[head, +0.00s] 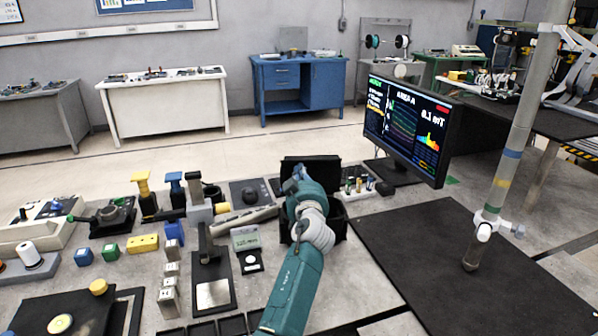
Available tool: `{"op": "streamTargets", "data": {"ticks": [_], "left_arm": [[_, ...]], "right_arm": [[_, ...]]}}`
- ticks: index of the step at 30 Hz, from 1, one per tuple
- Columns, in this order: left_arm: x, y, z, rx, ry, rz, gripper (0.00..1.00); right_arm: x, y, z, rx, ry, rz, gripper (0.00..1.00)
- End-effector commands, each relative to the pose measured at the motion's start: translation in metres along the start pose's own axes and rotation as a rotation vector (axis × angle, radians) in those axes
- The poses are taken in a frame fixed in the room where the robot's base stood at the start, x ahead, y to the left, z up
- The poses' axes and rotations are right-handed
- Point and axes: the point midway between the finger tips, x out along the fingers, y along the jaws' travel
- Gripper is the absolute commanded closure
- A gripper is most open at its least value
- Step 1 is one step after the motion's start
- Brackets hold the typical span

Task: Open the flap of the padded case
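A black box that looks like the padded case (340,222) sits on the workbench near the middle of the head view. A dark panel, which looks like its flap (325,169), stands raised at its back. My teal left arm reaches over the case from below and hides much of its front and inside. My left gripper (297,178) is at the arm's far end, in front of the dark panel. Its fingers are small and partly hidden, so I cannot tell whether they touch the flap or are open. My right gripper is not in view.
A monitor (412,125) stands right of the case, with a small rack of bottles (358,186) between. Blocks, stands and tools crowd the bench at left.

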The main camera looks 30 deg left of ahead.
Motion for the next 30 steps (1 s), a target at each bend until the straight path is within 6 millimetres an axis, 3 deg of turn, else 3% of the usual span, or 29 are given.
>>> {"op": "streamTargets", "data": {"ticks": [6,17,20,30], "left_arm": [[0.001,0.002,-0.005,-0.001,-0.001,0.003,1.00],[0.016,0.002,-0.014,-0.002,-0.121,0.002,1.00],[0.024,0.000,-0.005,-0.003,-0.127,0.003,1.00],[0.027,0.001,-0.008,0.000,-0.130,0.002,1.00]], "right_arm": [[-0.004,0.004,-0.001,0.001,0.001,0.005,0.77],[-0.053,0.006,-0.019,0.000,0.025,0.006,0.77],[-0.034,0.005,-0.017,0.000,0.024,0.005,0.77],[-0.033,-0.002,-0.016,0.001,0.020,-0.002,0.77]]}}
